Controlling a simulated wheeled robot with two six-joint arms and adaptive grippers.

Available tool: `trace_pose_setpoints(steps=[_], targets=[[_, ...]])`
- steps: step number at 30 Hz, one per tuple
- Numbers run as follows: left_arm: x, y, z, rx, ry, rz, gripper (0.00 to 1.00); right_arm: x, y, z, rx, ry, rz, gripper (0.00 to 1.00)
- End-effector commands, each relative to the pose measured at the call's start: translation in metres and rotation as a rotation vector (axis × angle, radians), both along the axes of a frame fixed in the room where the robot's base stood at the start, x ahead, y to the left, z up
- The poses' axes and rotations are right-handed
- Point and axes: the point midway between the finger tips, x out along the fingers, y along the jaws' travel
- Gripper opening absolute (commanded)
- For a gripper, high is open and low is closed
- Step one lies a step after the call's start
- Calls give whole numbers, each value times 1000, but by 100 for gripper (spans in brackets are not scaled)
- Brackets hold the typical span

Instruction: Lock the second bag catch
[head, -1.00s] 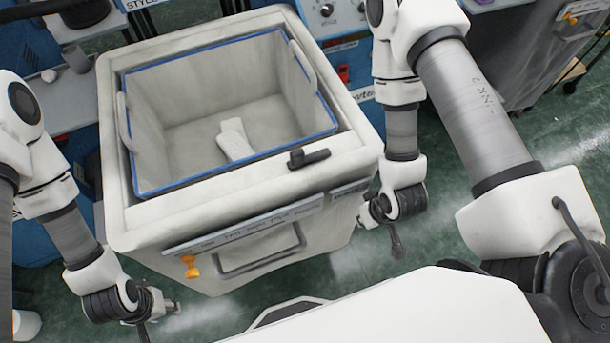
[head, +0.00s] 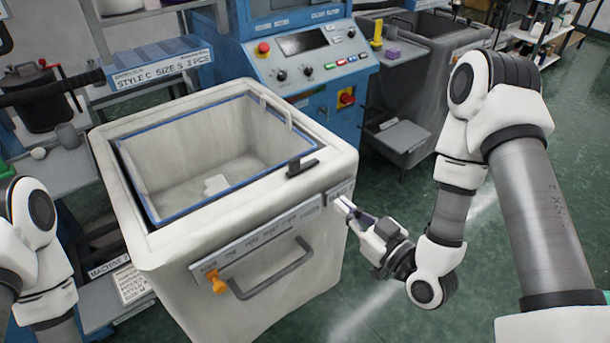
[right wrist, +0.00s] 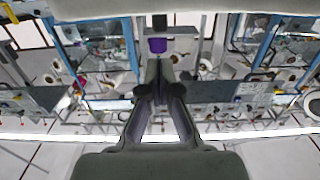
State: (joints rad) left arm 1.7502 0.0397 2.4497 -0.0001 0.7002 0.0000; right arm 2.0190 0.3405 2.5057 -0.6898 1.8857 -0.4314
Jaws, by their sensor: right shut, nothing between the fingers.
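A blue-rimmed fabric bag (head: 257,135) sits in a large off-white bin (head: 335,150). A black catch lever (head: 301,167) lies on the bin's front rim, toward the right corner. I cannot tell whether it is locked. An orange knob (head: 216,281) is on the bin's front face, left of a grey handle (head: 272,274). No other catch is clearly seen. My right gripper (head: 343,204) is shut and empty beside the front right corner, lower than the lever. Its closed fingers also show in the right wrist view (right wrist: 158,82). My left gripper is outside the head view.
A white item (head: 215,184) lies inside the bag. Green floor (head: 375,305) is open at front right.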

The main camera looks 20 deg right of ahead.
Motion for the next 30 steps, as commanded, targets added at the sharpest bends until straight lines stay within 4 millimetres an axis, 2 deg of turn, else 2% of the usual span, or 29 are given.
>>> trace_pose_setpoints(steps=[5, 8, 18, 21, 30], targets=[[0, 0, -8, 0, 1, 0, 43, 20, 9, -1, -6, -5, 4, 0], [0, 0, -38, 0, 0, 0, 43, 29, 11, -11, -3, -6, 3, 0], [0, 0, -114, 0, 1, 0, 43, 45, 17, -11, -2, -7, 0, 0], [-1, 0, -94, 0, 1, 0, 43, 66, 25, 2, -8, -3, 3, 0], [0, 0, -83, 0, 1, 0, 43, 119, 44, 2, -2, 0, 0, 0]])
